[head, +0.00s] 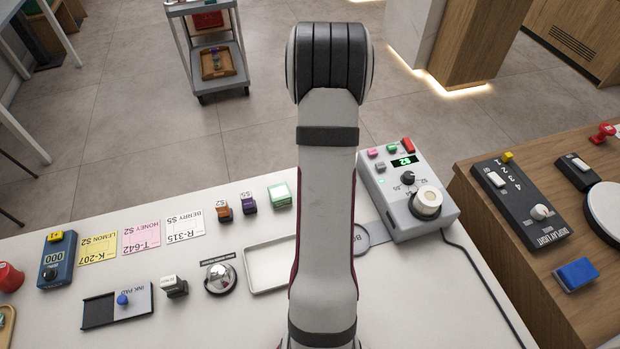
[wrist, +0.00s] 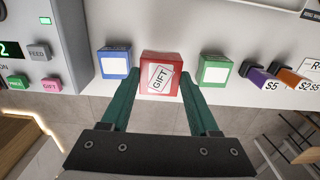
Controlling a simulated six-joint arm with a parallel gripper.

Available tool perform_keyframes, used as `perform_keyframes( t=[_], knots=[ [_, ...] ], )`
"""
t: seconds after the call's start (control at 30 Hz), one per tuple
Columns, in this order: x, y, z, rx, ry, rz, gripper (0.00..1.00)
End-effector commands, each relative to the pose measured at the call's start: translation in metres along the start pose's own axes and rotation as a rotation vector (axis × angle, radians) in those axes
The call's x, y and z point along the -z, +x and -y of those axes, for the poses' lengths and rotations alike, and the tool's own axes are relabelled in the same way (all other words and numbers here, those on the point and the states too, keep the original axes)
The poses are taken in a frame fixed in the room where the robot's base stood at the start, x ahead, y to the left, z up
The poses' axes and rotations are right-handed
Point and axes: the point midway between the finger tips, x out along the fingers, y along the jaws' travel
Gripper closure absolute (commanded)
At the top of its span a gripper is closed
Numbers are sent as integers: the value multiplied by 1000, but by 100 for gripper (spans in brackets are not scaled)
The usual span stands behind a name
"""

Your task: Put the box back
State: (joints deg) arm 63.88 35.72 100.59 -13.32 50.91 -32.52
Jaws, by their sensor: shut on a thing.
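The red box (wrist: 148,61) with a white GIFT label is in the middle of the wrist view, between the green fingers of my gripper (wrist: 160,83). The gripper is shut on it from both sides. The red box sits in line between a blue box (wrist: 114,65) on the left and a green box (wrist: 214,71) on the right, with gaps on both sides. I cannot tell whether its base touches the counter. In the head view my arm hides the gripper, the red box and the blue box; the green box (head: 279,195) shows left of my arm.
A grey machine (head: 408,197) with coloured buttons stands right of my arm. Orange (head: 223,211) and purple (head: 249,204) stamps stand left of the green box. A shallow white tray (head: 270,265), a bell (head: 219,279) and an ink pad (head: 116,304) lie on the white counter (head: 210,330).

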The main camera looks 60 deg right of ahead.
Motion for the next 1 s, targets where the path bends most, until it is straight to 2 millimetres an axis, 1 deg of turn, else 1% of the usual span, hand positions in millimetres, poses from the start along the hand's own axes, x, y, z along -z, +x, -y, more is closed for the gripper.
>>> perform_keyframes(
  t=[0.03, 0.13, 0.17, 0.3, 0.33, 0.4, 0.7, 0.73, 0.87, 0.9, 1.0],
  knots=[
    [7, 6, 7, 0, -2, 1, 100],
    [15, 14, 14, 0, 0, 0, 100],
    [16, 18, 15, 0, 1, 1, 100],
    [16, 46, 16, 1, 3, 3, 100],
    [16, 50, 16, 0, 3, 2, 100],
    [17, 54, 15, 0, 3, 0, 100],
    [17, 57, 15, 0, 3, 0, 100],
    [17, 57, 15, -1, 3, 0, 35],
    [17, 56, 15, -1, 3, 0, 12],
    [17, 56, 15, -1, 3, 0, 9],
    [17, 56, 15, -1, 3, 0, 9]
  ],
)
